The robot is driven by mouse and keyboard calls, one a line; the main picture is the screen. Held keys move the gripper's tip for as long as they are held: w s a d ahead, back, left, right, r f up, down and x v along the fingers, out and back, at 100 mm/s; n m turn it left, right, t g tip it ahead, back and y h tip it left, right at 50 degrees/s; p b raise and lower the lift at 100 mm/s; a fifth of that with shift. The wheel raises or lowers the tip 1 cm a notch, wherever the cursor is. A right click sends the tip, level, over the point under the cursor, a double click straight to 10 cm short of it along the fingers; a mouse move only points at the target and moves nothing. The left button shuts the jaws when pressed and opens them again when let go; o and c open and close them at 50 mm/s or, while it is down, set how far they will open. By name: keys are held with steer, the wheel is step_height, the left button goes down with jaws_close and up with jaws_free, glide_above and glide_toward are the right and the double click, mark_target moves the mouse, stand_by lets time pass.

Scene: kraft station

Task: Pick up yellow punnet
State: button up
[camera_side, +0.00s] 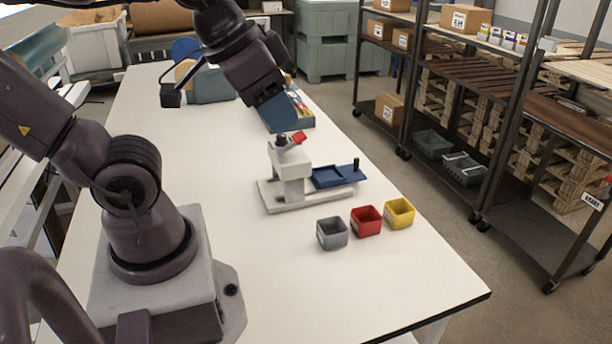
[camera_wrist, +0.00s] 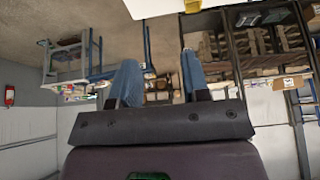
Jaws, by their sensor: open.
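The yellow punnet (camera_side: 399,220) is a small square open-topped tub. It stands upright on the white table near its right edge, at the right end of a short row of punnets. My gripper (camera_side: 281,112) is high over the table, behind and to the left of the punnet, well apart from it. In the wrist view my gripper (camera_wrist: 158,72) shows two blue fingers spread apart with nothing between them. A small yellow patch shows at the top of the wrist view; I cannot tell whether it is the punnet.
A red punnet (camera_side: 367,228) and a grey punnet (camera_side: 332,240) stand left of the yellow one. Behind them is a white device (camera_side: 290,185) with a blue tray (camera_side: 335,178). The table (camera_side: 400,285) is clear in front. Shelving racks (camera_side: 500,150) stand to the right.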

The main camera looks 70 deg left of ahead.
steer(key=o, duration=0.9)
